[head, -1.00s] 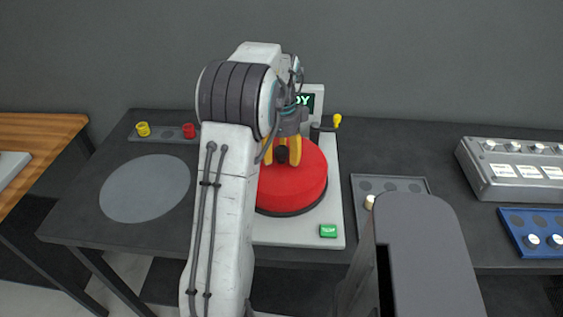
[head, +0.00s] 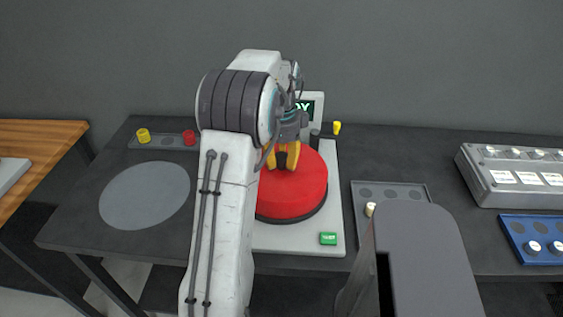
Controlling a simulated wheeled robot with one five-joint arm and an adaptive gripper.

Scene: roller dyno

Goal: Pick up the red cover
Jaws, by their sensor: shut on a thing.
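The red cover (head: 307,193) is a round red disc with a dark lower rim. It sits on the white machine base (head: 290,238) at the middle of the table, in the head view. My gripper (head: 283,160) has yellow fingers and is over the top of the cover, shut on a dark knob (head: 281,160) there. My arm hides the cover's left side. I see no clear gap between the cover and the base.
A green button (head: 328,238) is on the base's front corner, and a yellow-tipped lever (head: 337,128) stands behind. A grey round mat (head: 146,195) lies bare at left. A grey tray (head: 415,190), a blue tray (head: 517,228) and a metal box (head: 500,178) are at right.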

